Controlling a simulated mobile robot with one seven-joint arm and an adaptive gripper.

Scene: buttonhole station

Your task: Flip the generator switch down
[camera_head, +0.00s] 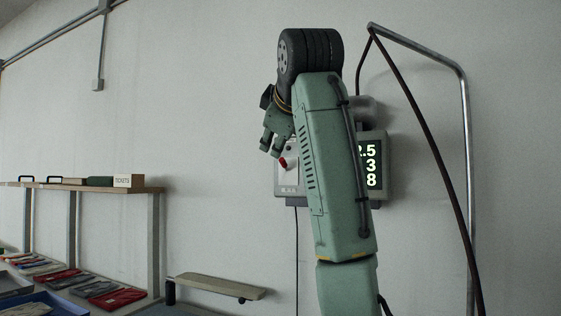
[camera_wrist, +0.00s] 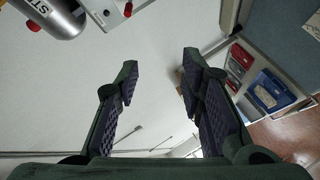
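The generator box (camera_head: 287,183) hangs on the wall, mostly hidden behind my arm. Its lit number display (camera_head: 371,165) shows to the right of the arm. A small red-tipped part (camera_head: 283,162), which looks like the switch, stands on the box's left part. My gripper (camera_head: 271,150) is just above and left of this red part, with its fingers pointing down. In the wrist view my gripper (camera_wrist: 158,72) is open with nothing between its fingers. There a red tip (camera_wrist: 128,10) shows on the panel at the top, beyond the left finger. The switch's exact position is unclear.
A grey cylinder with lettering (camera_wrist: 55,14) is close by at the wrist view's top left. A metal pipe (camera_head: 467,130) and dark hose (camera_head: 425,125) run right of my arm. Wall left of the gripper is clear.

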